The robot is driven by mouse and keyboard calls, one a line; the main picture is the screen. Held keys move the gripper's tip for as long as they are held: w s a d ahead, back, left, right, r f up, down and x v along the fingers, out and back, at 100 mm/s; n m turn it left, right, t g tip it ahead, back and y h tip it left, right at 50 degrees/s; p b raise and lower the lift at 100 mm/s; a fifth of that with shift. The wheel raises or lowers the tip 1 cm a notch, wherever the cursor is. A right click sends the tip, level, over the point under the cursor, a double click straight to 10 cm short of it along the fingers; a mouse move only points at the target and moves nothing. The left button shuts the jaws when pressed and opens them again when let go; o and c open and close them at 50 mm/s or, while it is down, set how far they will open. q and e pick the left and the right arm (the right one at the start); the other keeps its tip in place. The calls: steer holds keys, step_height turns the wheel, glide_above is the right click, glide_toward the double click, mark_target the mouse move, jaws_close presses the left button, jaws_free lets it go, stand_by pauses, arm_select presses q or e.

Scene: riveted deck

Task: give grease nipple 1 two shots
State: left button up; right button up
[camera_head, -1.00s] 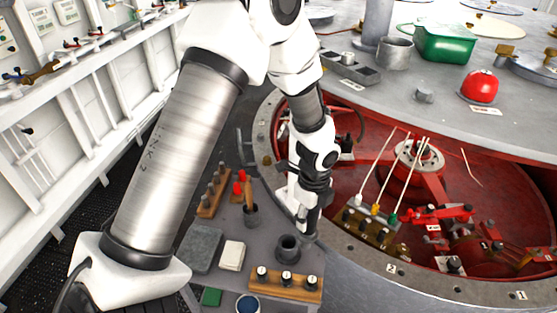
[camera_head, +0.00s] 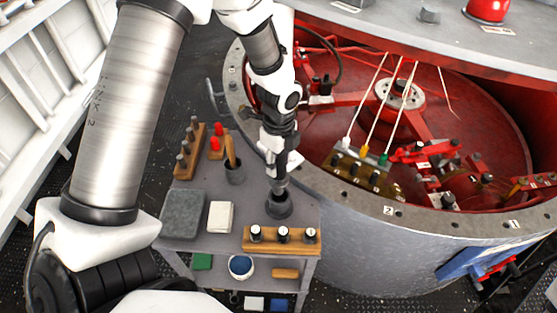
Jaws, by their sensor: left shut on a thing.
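My left gripper (camera_head: 277,170) points down over the small side table (camera_head: 189,230), outside the red pit. It is shut on a slim grey thing (camera_head: 278,187), mostly hidden by the fingers. The lower end of that thing is at the mouth of a dark round holder (camera_head: 279,208); I cannot tell how deep it sits. Inside the pit are red linkages (camera_head: 425,152) with small number tags and dark fittings. The tags are too small to tell which fitting is grease nipple 1. My right gripper is not in view.
The pit's bolted rim (camera_head: 372,203) stands close beside.

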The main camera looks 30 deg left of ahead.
arm_select(q)
steer(key=shift+s+d+r, duration=0.1)
steer(key=shift+d+r, duration=0.15)
steer(key=shift+d, duration=0.15)
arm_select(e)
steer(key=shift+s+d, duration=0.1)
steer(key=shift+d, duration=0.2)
arm_select(q)
steer(key=shift+a, duration=0.15)
steer(key=shift+a+p, duration=0.15)
steer(key=shift+p, duration=0.2)
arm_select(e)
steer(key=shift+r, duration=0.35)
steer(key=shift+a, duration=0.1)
arm_select(q)
steer(key=shift+p, duration=0.45)
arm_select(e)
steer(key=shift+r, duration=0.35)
